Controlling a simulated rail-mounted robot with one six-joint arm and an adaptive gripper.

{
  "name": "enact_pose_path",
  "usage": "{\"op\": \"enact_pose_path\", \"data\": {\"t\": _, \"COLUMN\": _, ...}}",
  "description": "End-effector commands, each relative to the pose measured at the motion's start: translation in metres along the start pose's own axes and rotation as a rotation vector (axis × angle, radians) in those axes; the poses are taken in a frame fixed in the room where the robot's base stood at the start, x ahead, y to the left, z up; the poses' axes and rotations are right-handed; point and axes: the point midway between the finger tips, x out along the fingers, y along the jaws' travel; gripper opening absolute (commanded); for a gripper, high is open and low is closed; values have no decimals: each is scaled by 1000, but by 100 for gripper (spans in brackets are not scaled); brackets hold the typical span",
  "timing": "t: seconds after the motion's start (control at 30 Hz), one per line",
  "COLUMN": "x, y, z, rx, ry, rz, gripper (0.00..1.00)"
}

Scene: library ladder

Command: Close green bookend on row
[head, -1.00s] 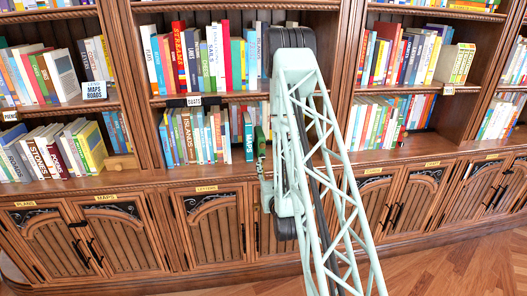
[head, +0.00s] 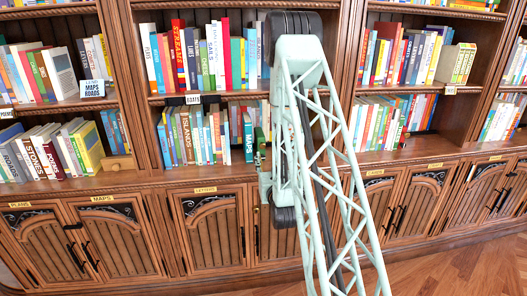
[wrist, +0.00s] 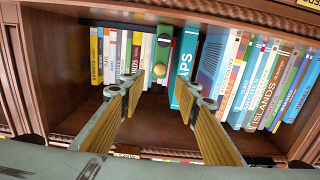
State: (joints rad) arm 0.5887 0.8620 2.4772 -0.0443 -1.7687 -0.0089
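The green bookend (wrist: 164,45), with a brass knob and a dark round spot, stands upright on the middle lower shelf. In the head view it shows as a narrow green piece (head: 260,141) left of my arm. A teal book (wrist: 184,70) stands beside it, between it and the book row (wrist: 262,88) that holds the ISLANDS book. In the head view that row (head: 196,139) is left of the teal book, with a gap between them. My gripper (wrist: 164,92) is open, its yellow-padded fingers apart and empty in front of the bookend.
More books (wrist: 115,55) stand on the other side of the bookend in the wrist view. Wooden uprights (wrist: 18,60) bound the bay. A ledge with cabinets (head: 215,228) runs below. Bare shelf board lies in front of the bookend.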

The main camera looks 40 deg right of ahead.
Motion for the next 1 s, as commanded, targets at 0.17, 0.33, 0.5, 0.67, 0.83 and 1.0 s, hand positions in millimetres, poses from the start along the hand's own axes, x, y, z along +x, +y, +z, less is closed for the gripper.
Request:
{"op": "enact_pose_path", "data": {"t": 0.17, "x": 24, "y": 0, "z": 0, "rx": 0, "ry": 1, "rz": 0, "gripper": 30}}
{"op": "enact_pose_path", "data": {"t": 0.33, "x": 47, "y": 0, "z": 0, "rx": 0, "ry": 2, "rz": 0, "gripper": 30}}
{"op": "enact_pose_path", "data": {"t": 0.5, "x": 66, "y": 0, "z": 0, "rx": 0, "ry": 1, "rz": 0, "gripper": 30}}
{"op": "enact_pose_path", "data": {"t": 0.67, "x": 79, "y": 0, "z": 0, "rx": 0, "ry": 0, "rz": 0, "gripper": 30}}
{"op": "enact_pose_path", "data": {"t": 0.83, "x": 86, "y": 0, "z": 0, "rx": 0, "ry": 1, "rz": 0, "gripper": 30}}
{"op": "enact_pose_path", "data": {"t": 1.0, "x": 87, "y": 0, "z": 0, "rx": 0, "ry": 0, "rz": 0, "gripper": 30}}
